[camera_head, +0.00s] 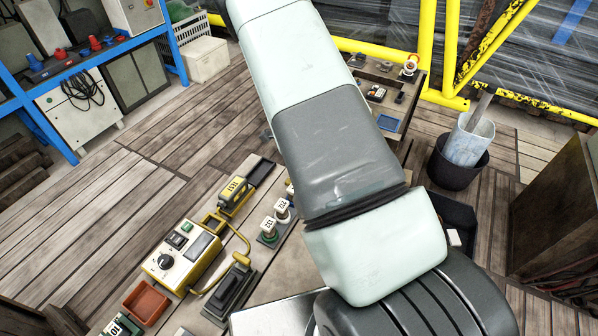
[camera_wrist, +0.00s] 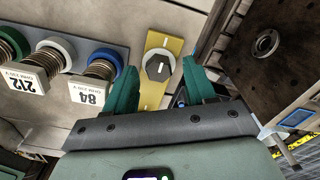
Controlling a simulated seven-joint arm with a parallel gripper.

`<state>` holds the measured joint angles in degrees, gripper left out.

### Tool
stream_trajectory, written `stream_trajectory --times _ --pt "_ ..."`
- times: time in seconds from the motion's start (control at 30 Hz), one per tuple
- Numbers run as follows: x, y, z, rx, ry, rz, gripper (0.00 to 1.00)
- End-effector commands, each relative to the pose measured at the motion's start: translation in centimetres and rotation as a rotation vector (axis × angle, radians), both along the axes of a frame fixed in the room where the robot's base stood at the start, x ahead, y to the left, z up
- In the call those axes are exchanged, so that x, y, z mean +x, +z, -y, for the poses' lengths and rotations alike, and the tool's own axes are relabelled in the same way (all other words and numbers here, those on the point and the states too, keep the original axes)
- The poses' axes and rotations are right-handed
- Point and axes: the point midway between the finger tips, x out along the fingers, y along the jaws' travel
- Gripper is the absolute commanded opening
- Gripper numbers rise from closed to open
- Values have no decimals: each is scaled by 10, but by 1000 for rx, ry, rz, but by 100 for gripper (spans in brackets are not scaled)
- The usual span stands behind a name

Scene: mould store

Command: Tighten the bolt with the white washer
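In the wrist view a grey hex bolt head (camera_wrist: 158,66) with a pale stripe sits on a yellow plate (camera_wrist: 157,101). In the head view my arm hides the gripper.
A brown block with a round flange (camera_wrist: 266,44) stands close on the right in the wrist view. In the head view, the bench holds a yellow-white control box (camera_head: 183,257), a red tray (camera_head: 147,302) and tagged posts (camera_head: 269,225). A black bin (camera_head: 456,166) stands right.

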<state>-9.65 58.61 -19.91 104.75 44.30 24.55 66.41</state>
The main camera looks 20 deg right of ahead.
Motion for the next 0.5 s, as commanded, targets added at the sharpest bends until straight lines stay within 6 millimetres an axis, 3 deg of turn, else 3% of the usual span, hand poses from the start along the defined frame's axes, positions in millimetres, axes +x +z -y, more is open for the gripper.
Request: stream_trajectory --times 0.27,0.5 --pt "0 2 -1 0 1 -1 55" --pt "1 40 -1 0 2 3 55"
